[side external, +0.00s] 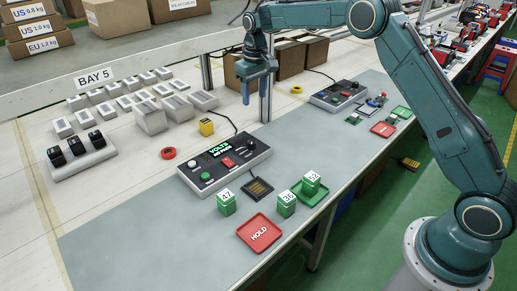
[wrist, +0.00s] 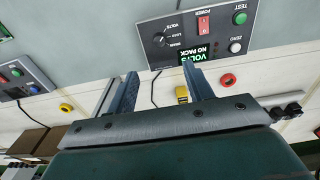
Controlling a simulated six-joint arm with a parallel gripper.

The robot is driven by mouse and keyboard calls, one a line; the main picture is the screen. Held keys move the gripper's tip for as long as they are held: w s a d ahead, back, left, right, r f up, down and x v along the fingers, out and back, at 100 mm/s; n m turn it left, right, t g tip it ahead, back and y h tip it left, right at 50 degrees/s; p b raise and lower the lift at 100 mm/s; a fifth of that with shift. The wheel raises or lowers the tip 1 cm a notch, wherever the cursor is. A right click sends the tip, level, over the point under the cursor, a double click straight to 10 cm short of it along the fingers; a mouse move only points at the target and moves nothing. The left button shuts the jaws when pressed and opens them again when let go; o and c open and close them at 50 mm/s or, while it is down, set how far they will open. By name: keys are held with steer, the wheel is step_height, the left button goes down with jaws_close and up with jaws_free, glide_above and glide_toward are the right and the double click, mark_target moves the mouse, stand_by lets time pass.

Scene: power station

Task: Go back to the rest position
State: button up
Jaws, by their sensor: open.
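My gripper (side external: 259,88) hangs in the air above the far side of the bench, behind and to the right of the control box. In the wrist view its two fingers (wrist: 161,92) are apart with nothing between them. The control box (side external: 225,160) has a lit green display, reading "VOLTS NO PACK" in the wrist view (wrist: 200,33). Green blocks marked 47 (side external: 226,205) and 36 (side external: 286,205) stand on the mat, and one marked 52 (side external: 311,184) stands on a green tray (side external: 323,195). A red HOLD tray (side external: 259,233) is empty.
A black slotted pad (side external: 258,189) lies by the control box. White boxes (side external: 150,117) and a black-topped rack (side external: 83,155) stand at left. A second control box (side external: 339,94) sits farther right. The front-left mat is clear.

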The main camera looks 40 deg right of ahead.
steer(key=s+a+r+t, duration=0.2)
steer(key=s+r+t, duration=0.1)
steer(key=s+r, duration=1.45)
steer(key=s+f+t, duration=0.1)
steer(key=s+f, duration=0.1)
steer(key=s, duration=1)
steer(key=s+a+f+t, duration=0.1)
steer(key=s+f, duration=0.2)
steer(key=s, duration=0.9)
steer(key=shift+s+a, duration=0.2)
steer(key=shift+s, duration=0.15)
